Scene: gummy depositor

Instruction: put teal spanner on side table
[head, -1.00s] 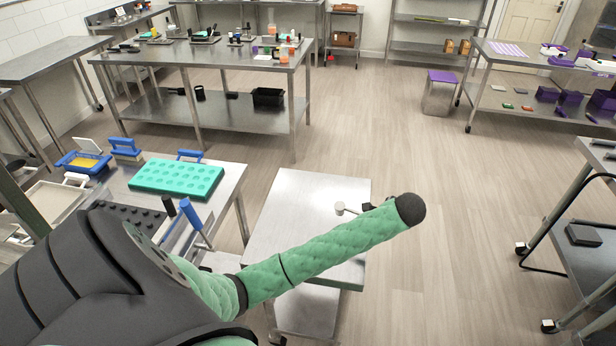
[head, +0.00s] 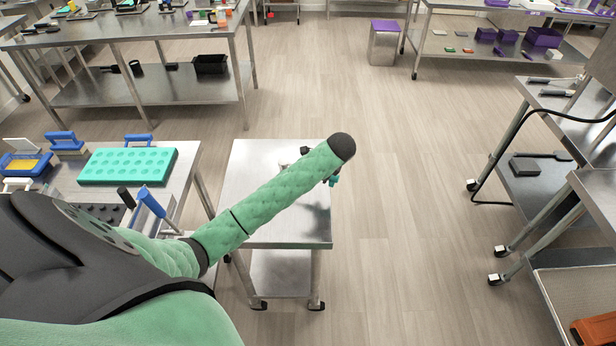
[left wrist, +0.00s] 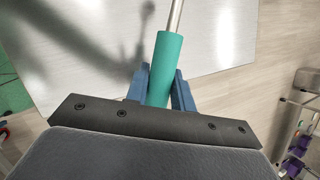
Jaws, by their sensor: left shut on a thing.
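The teal spanner's handle (left wrist: 166,68) is between the blue fingers of my left gripper (left wrist: 160,86) in the left wrist view, with a thin metal shaft leading away past the top of the picture. In the head view my left forearm hides most of the gripper and spanner; a small teal end (head: 334,181) shows at the forearm's right side. The side table (head: 255,205) is a small bare steel table below my forearm. The spanner is over its right part; I cannot tell whether it touches the top. My right gripper is in neither view.
A bench at left holds a teal mould (head: 128,166) and blue-handled tools (head: 150,203). Steel workbenches (head: 185,45) stand behind and a shelved bench (head: 545,130) stands at right. Open floor (head: 410,200) lies right of the side table.

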